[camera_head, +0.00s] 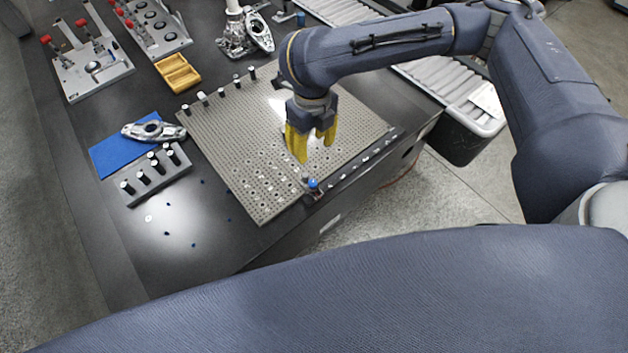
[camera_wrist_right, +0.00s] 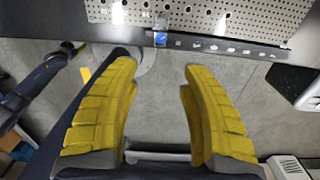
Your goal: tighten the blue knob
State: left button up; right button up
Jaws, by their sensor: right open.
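The small blue knob (camera_head: 313,183) sits at the near right edge of the perforated metal plate (camera_head: 225,150), on a small dark fixture. It also shows in the right wrist view (camera_wrist_right: 160,38), near the top centre, beyond the fingertips. My right gripper (camera_head: 315,151) points down above the plate, a little behind the knob in the head view. Its yellow fingers are apart with nothing between them, as the right wrist view (camera_wrist_right: 158,66) also shows. They are not touching the knob. A dark arm with a bit of yellow (camera_wrist_right: 86,74) at the wrist view's left may be my left one; its jaws are unclear.
Black-topped pins (camera_head: 202,97) line the plate's far left edge. A pin block (camera_head: 158,176), a blue mat (camera_head: 112,157) with a metal part (camera_head: 153,130), and a yellow tray (camera_head: 177,73) lie to the left. A roller conveyor (camera_head: 435,75) runs behind right. Small blue bits dot the dark table.

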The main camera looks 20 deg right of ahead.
aim_at(313, 183)
jog(key=f, duration=1.7)
jog(key=shift+s+f, duration=0.2)
jog(key=shift+o, duration=0.2)
grip_shut()
